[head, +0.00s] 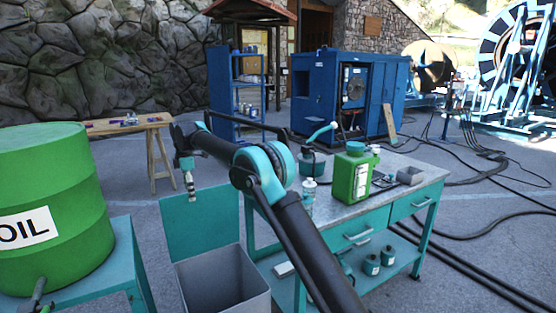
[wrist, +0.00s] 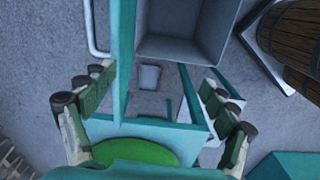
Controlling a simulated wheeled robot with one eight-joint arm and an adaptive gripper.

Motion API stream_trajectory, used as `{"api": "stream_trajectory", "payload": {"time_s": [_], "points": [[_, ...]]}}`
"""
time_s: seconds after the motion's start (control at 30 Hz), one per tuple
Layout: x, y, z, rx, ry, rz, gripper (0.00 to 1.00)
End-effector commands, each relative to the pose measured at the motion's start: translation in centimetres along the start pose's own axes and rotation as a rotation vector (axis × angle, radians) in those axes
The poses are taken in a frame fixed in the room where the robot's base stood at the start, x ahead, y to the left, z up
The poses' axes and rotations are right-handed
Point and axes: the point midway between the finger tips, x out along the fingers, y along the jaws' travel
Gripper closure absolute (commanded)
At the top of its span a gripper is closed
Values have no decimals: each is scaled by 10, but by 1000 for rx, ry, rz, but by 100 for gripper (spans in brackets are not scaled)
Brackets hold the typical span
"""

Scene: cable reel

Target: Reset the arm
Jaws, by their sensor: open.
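My arm reaches up from the bottom of the head view, bends at a teal joint and stretches left. My gripper (head: 189,180) hangs at its end, pointing down, over the area between the green oil drum (head: 55,200) and the workbench (head: 405,163). It is above the teal panel (head: 200,225) at the back of an open grey bin (head: 225,285). In the wrist view my gripper (wrist: 155,105) has its two fingers wide apart, with nothing held between them. The grey bin (wrist: 185,48) also shows there at the top.
The workbench bears a green canister (head: 352,175), a white bottle (head: 309,195) and a grey tray (head: 411,176). A wooden table (head: 130,125) stands behind. Blue shelves and a blue machine (head: 350,95) stand farther back. Cables lie on the right floor. The wrist view shows a barrel (wrist: 295,40).

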Motion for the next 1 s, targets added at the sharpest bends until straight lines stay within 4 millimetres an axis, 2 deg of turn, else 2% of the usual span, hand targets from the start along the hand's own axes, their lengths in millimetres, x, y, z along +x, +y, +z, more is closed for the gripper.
{"api": "stream_trajectory", "payload": {"time_s": [0.33,0.47,0.53,0.77,1.0], "points": [[-10,-17,55,170,7,29,14],[-15,-32,89,280,12,47,14],[-18,-46,112,359,17,61,14],[-20,-116,196,672,38,115,14],[-7,-213,264,1001,67,172,14]]}}
